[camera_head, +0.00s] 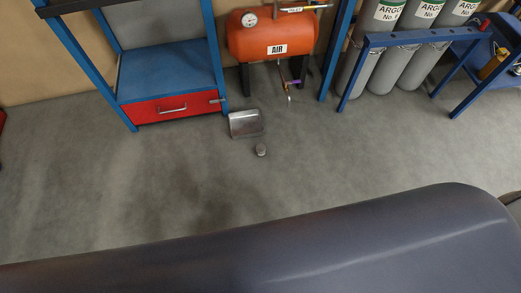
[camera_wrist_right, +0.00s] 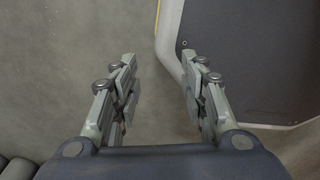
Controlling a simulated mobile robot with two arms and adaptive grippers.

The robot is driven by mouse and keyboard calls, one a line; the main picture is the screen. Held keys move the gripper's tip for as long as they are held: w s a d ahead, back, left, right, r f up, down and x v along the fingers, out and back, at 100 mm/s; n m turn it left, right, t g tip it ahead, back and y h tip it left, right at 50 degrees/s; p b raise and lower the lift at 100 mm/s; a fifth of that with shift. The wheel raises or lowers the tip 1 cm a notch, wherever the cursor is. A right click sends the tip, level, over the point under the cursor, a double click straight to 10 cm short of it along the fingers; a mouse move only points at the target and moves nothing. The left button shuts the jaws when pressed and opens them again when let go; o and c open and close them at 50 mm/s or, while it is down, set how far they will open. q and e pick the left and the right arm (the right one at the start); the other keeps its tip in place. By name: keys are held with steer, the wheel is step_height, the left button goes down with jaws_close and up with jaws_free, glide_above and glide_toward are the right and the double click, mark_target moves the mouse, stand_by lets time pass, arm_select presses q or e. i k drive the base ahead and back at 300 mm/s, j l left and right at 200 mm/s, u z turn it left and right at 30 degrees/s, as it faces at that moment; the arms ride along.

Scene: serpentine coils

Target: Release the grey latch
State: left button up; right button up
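A small grey latch (camera_head: 216,100) shows in the head view at the right end of the red drawer (camera_head: 171,107), beside the blue frame post. It is too small to tell its exact position. The drawer front looks flush with the frame and has a metal handle. My right gripper (camera_wrist_right: 160,78) shows in the right wrist view. Its two fingers are apart with nothing between them, above grey floor. The latch is not in the wrist view, and the right gripper is not in the head view. My left gripper is in neither view.
A blue rack (camera_head: 165,68) holds the drawer. An orange air tank (camera_head: 270,37) and grey argon cylinders (camera_head: 388,68) stand behind.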

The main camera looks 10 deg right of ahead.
mark_target(215, 101)
steer(key=i+j, duration=0.15)
steer(key=i, duration=0.35)
steer(key=i+j, duration=0.1)
steer(key=i, duration=0.35)
